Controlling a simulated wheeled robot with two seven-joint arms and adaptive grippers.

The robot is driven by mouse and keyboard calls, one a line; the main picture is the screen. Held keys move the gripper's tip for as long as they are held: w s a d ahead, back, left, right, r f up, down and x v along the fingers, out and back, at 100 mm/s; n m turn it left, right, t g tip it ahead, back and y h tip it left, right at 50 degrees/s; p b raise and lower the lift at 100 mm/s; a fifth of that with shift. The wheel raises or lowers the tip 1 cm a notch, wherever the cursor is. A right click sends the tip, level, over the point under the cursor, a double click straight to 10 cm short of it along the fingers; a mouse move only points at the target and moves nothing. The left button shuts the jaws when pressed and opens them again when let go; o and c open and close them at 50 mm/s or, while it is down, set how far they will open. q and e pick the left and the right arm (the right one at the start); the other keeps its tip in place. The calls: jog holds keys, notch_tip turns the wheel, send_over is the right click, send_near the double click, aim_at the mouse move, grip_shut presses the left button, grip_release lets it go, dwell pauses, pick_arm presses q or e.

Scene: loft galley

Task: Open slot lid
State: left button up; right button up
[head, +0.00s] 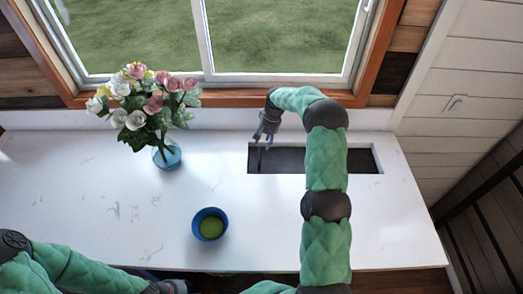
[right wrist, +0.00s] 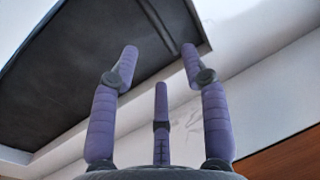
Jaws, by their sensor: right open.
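The slot is a long dark rectangular opening (head: 361,160) in the white counter, near its back edge under the window. My right arm crosses over its middle and hides part of it. No separate lid is clear to me; I cannot tell whether a dark panel inside is the lid. My right gripper (head: 265,136) is open and empty above the slot's back left corner. In the right wrist view its spread purple fingers (right wrist: 158,66) point at the slot's dark inside (right wrist: 95,75) and its pale rim. My left gripper (head: 176,286) barely shows at the bottom edge, its fingers unclear.
A blue glass vase (head: 167,156) with pink and white flowers stands left of the slot. A blue bowl (head: 210,223) with a green inside sits near the counter's front edge. The white counter (head: 100,210) is clear at the left.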

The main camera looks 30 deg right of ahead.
send_over(262, 159)
notch_tip(262, 159, down, 7)
jog(key=shift+w+a+r+p, duration=0.1)
jog(key=shift+r+p, duration=0.1)
jog(key=shift+p, duration=0.25)
jog(key=shift+c, duration=0.3)
grip_shut()
